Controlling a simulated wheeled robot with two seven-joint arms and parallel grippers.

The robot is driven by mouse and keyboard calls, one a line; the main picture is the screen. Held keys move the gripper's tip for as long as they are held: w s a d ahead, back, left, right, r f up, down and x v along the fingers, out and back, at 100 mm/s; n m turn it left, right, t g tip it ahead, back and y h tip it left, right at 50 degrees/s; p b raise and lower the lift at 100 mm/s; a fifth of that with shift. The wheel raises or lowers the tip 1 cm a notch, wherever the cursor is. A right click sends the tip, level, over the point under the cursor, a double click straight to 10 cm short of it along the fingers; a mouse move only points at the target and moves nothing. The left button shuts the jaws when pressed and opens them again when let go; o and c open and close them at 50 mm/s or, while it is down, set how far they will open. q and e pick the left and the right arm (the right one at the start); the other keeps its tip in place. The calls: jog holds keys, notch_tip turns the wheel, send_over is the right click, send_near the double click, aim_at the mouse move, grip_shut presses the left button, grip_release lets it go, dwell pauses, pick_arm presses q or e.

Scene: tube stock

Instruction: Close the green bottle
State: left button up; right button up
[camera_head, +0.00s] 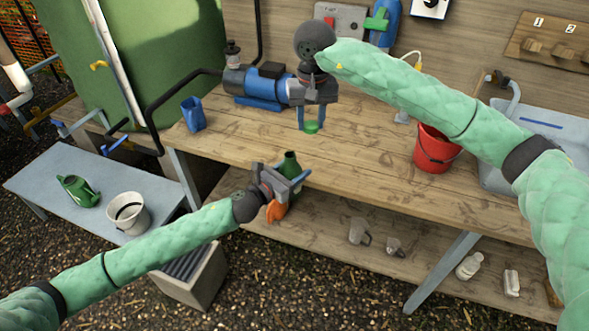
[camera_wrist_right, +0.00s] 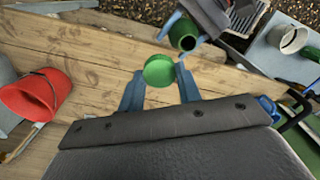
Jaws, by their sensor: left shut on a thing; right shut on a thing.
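The green bottle (camera_head: 289,165) has a narrow open neck and is in front of the workbench's front edge. My left gripper (camera_head: 289,186) is shut on it. In the right wrist view the bottle (camera_wrist_right: 183,38) shows its dark open mouth. My right gripper (camera_head: 311,122) is shut on a round green cap (camera_head: 311,127), above the bench top. The cap (camera_wrist_right: 159,70) sits between the two blue fingertips in the right wrist view. Cap and bottle are apart, with the bottle nearer the bench's front edge. The bottle's lower part is hidden by my left gripper.
A red bucket (camera_head: 435,148) stands on the workbench (camera_head: 370,165) at right, near a sink (camera_head: 540,120). A blue pump (camera_head: 262,85) and blue jug (camera_head: 192,114) stand at left. A low table holds a green watering can (camera_head: 78,190) and white bucket (camera_head: 128,213).

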send_over(290, 175)
jog(key=w, duration=0.3)
jog(key=shift+a+f+m, duration=0.1)
jog(key=shift+f+m, duration=0.5)
jog(key=shift+m, duration=0.6)
jog(key=shift+a+f+m, duration=0.1)
jog(key=shift+f+m, duration=0.5)
jog(key=shift+m, duration=0.6)
jog(key=shift+d, duration=0.15)
jog(key=shift+f, duration=0.1)
jog(key=shift+f, duration=1.9)
jog(key=shift+f, duration=0.9)
jog(key=shift+f, duration=0.55)
